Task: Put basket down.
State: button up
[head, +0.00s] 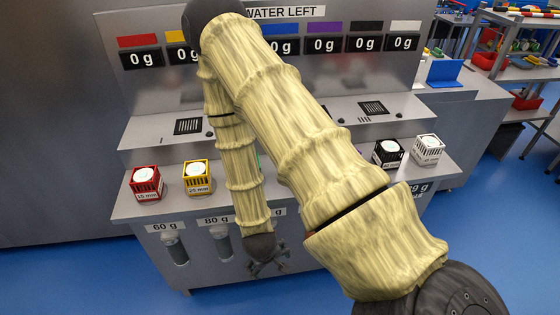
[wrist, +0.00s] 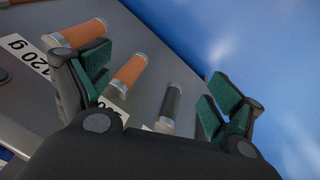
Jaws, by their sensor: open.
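My gripper (head: 268,266) hangs in front of the grey bench's front edge, below its top. In the wrist view my gripper (wrist: 158,88) has its green-padded fingers spread wide, with nothing held between them. All are apart from my gripper.
The grey bench (head: 140,210) has weight labels and cylinders along its front. In the wrist view, orange cylinders (wrist: 131,73) and a dark cylinder (wrist: 171,103) lie beyond my fingers. Displays reading 0 g (head: 140,57) line the back panel. Blue floor (head: 215,299) is clear in front.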

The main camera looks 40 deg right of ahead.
jog(key=s+a+f+y, duration=0.1)
jog(key=s+a+f, duration=0.1)
jog(key=s, duration=0.3)
jog(key=s+a+f+g, duration=0.1)
jog(key=s+a, duration=0.2)
jog(key=s, duration=0.1)
jog(key=s+a+f+n+y, duration=0.1)
jog(key=s+a+f, duration=0.1)
jog(key=s, duration=0.3)
jog(key=shift+s+a+f+g+y, duration=0.3)
jog(key=shift+s+a+f+g, duration=0.1)
jog(key=shift+a, duration=0.25)
jog(key=shift+w, duration=0.1)
notch_tip(320, 180, down, 5)
jog(key=b, duration=0.5)
